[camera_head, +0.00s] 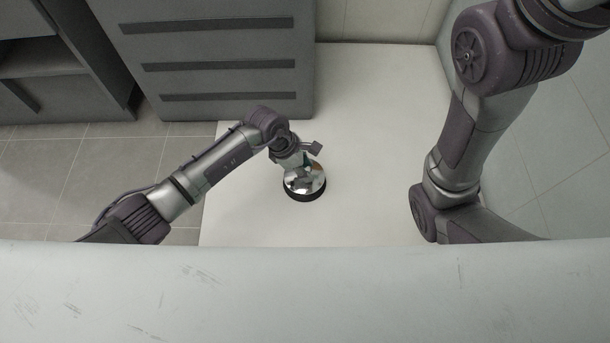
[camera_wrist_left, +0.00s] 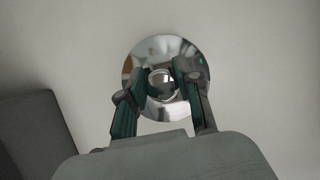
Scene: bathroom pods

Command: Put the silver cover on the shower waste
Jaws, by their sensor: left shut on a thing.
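The silver cover (camera_head: 311,182) is a round, shiny disc over the white shower floor in the head view. In the left wrist view the cover (camera_wrist_left: 158,47) shows from above, with a small round knob at its middle. My left gripper (camera_head: 303,167) is above the cover, its two green and dark fingers on either side of the knob, shut on it. A black band (camera_head: 307,196) shows under the cover's near edge. I cannot tell whether this is the cover's own underside or the shower waste. No separate waste opening shows. My right gripper is out of view.
The white shower floor (camera_head: 370,130) is clear around the cover. A grey drawer cabinet (camera_head: 215,55) stands at its back left, and glass-like wall panels (camera_head: 560,140) are at the right. A pale surface (camera_head: 300,295) crosses the front.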

